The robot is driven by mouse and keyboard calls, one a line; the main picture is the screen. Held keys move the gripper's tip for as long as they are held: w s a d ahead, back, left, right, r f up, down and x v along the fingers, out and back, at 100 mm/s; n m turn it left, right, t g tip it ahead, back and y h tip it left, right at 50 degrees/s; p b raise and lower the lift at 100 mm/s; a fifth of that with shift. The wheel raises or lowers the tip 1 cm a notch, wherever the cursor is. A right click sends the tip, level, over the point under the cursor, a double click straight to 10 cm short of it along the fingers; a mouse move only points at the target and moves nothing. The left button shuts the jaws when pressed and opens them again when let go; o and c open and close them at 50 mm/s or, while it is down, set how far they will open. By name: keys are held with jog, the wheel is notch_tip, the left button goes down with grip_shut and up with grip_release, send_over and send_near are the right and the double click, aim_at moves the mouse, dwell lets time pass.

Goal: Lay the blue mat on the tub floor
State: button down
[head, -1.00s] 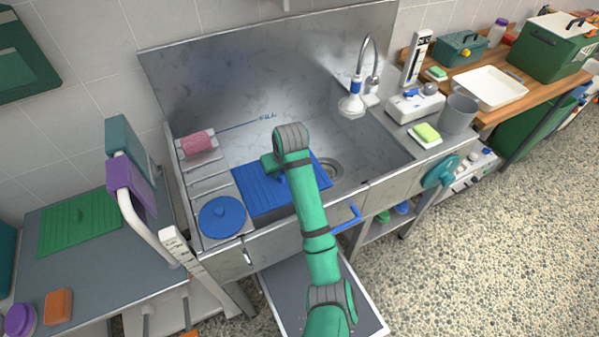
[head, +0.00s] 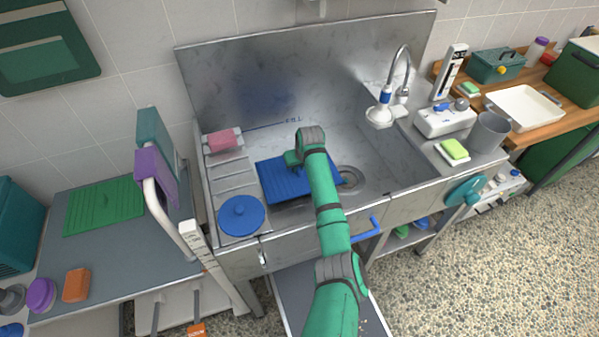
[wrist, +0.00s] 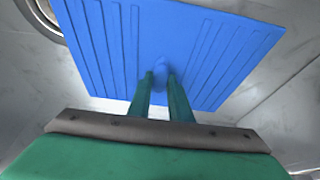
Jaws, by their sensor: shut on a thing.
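The blue mat (head: 284,181) is a flat ribbed sheet in the head view, over the left part of the steel tub (head: 385,157). In the wrist view the mat (wrist: 215,50) fills the upper middle, with a small raised knob (wrist: 161,72) between my fingertips. My gripper (wrist: 160,78) is shut on this knob. In the head view my arm hides the fingers and part of the mat. The mat's left edge is near the ledge on the tub's left side. I cannot tell whether the mat touches the tub floor.
A round drain (head: 349,177) lies right of the mat. A blue round lid (head: 241,215) and a pink sponge (head: 222,140) rest on the left ledge. A faucet (head: 403,75) with a spray head stands at the back right. The tub's right part is clear.

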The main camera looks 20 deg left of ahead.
aim_at(299, 172)
jog(key=shift+w+a+f, duration=0.25)
jog(key=shift+w+f, duration=0.4)
jog(key=shift+f, duration=1.65)
jog(key=shift+f, duration=0.1)
jog(key=c, duration=1.6)
grip_release()
jog(key=v, duration=1.2)
jog(key=shift+s, duration=0.1)
